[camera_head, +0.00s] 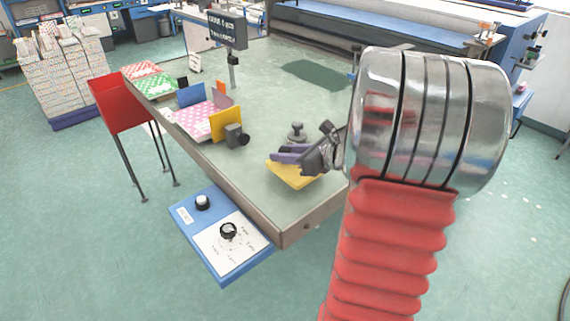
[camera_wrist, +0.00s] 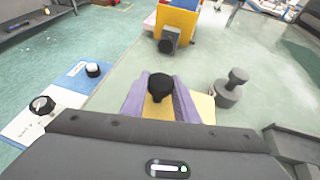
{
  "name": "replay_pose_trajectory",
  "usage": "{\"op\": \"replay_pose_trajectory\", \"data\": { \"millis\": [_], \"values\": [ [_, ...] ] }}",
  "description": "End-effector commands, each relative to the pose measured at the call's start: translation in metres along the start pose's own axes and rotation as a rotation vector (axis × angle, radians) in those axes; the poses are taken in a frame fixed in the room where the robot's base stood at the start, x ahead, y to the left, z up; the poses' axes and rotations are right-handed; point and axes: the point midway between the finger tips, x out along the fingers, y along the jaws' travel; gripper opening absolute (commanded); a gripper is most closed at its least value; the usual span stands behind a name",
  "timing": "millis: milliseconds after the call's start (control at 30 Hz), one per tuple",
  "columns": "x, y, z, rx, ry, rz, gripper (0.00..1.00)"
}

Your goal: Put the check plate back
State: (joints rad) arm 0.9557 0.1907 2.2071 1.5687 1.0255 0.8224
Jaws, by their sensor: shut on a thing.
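A flat yellow plate (camera_head: 291,177), which looks like the check plate, is at the near end of the green-topped table, low over or on its surface; I cannot tell if it touches. In the wrist view the yellow plate (camera_wrist: 203,108) shows beneath and between my fingers, with a black knob (camera_wrist: 160,86) standing above it. My gripper (camera_head: 283,154) has purple fingers and is shut on this plate by its knob. It also shows in the wrist view (camera_wrist: 160,97), one finger on each side of the knob. Part of the plate is hidden by the fingers.
A grey post (camera_head: 297,131) stands just beyond the plate. An upright yellow panel with a grey block (camera_head: 234,136) and a pink dotted sheet (camera_head: 198,118) lie further left. A blue control panel (camera_head: 222,236) adjoins the table edge. The table's far middle is clear.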

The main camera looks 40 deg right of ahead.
Motion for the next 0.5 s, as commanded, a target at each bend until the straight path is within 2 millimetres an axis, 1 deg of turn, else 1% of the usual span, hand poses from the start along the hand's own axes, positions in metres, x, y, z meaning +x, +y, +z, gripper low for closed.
{"op": "replay_pose_trajectory", "data": {
  "millis": [167, 400, 500],
  "values": [
    [0.001, 0.000, -0.002, 0.000, 0.000, 0.000, 0.00],
    [0.011, 0.000, -0.028, 0.003, 0.000, 0.000, 0.00],
    [0.014, 0.000, -0.034, 0.001, 0.000, -0.001, 0.00]
  ]
}}
